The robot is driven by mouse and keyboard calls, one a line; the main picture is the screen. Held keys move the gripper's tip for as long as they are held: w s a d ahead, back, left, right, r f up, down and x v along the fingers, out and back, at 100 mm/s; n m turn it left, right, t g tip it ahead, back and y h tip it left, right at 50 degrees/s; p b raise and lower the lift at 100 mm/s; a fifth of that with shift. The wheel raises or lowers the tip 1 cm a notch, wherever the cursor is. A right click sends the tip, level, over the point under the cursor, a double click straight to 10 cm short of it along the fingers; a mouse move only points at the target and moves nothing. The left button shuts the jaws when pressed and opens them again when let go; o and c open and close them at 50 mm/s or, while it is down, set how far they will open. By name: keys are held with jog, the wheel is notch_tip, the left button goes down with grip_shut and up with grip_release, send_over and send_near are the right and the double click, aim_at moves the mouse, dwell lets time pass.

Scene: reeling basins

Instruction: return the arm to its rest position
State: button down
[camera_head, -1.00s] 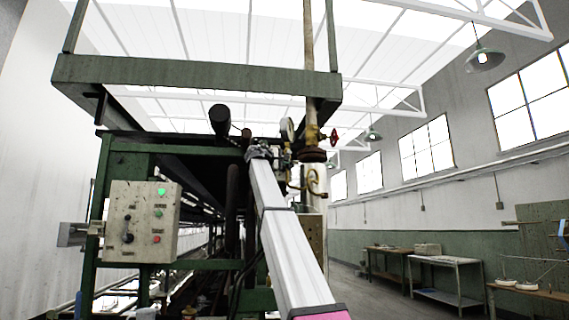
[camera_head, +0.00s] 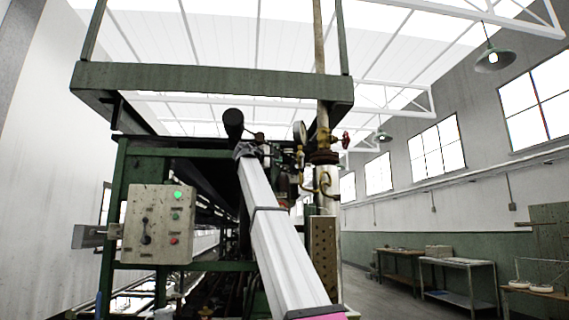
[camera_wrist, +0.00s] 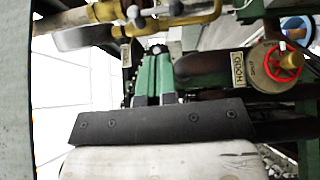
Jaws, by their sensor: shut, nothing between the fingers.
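My white arm (camera_head: 272,245) rises from the bottom of the head view, with its dark far end (camera_head: 246,150) in front of the green machine frame. It is left of the brass valves and vertical pipe. I cannot make out the fingers there. In the wrist view my gripper (camera_wrist: 155,68) shows as two narrow greenish fingers close together beyond a dark bolted bar. It is shut and empty. A brass pipe with a handle (camera_wrist: 160,15) crosses just past the fingertips; I cannot tell the exact gap.
A control box (camera_head: 158,225) with a lit green lamp hangs at left. A pressure gauge (camera_head: 299,132), a red handwheel (camera_head: 345,140) and a perforated box (camera_head: 323,252) stand right of the arm. Side tables (camera_head: 455,275) line the right wall, with open floor before them.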

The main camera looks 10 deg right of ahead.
jog(key=shift+s+a, duration=0.4)
jog(key=shift+a, duration=0.15)
jog(key=w+d+f+g+y, duration=0.1)
jog(key=f+y, duration=0.1)
jog(key=f, duration=1.4)
jog(key=w+d+f+y, duration=0.2)
jog(key=f, duration=1.4)
jog(key=w+d+f+g+y, duration=0.1)
jog(key=f+y, duration=0.1)
jog(key=f, duration=1.4)
jog(key=s+d+f+m+g+y, duration=0.15)
jog(key=s+f, duration=0.25)
jog(key=f, duration=1)
jog(key=s+d+f+g+y, duration=0.15)
jog(key=s+f, duration=0.35)
jog(key=f, duration=0.9)
jog(key=s+f+m+g+y, duration=0.5)
jog(key=s+f+y, duration=0.1)
jog(key=s+f, duration=2.4)
jog(key=shift+s+d+f, duration=0.25)
jog(key=shift+d, duration=0.2)
jog(key=shift+m, duration=0.25)
